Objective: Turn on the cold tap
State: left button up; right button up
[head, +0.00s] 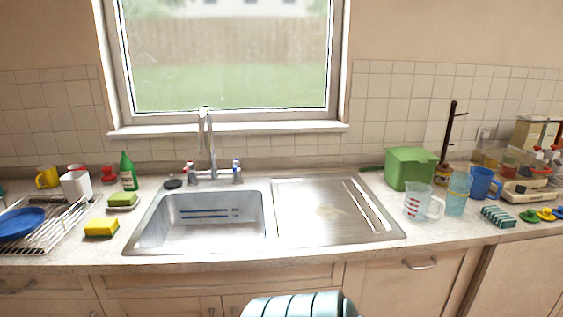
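The chrome mixer tap (210,150) stands behind the sink (205,218), its tall curved spout in front of the window. The tap handle with blue marks (237,171) is on the right of the spout, and the handle with red marks (191,172) is on the left. Both handles are small here, so their turned position is hard to tell. No water shows at the spout. Neither of my grippers is in view; a pale teal rounded part at the bottom centre is too cropped to identify.
A steel drainboard (320,212) lies clear right of the basin. Left are a dish rack (60,228), sponges (101,228) and a green bottle (128,170). Right are a green box (410,168), a measuring jug (417,202) and cups. A black plug (173,184) lies left of the tap.

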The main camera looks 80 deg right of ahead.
aim_at(236, 162)
jog(key=z, duration=2.05)
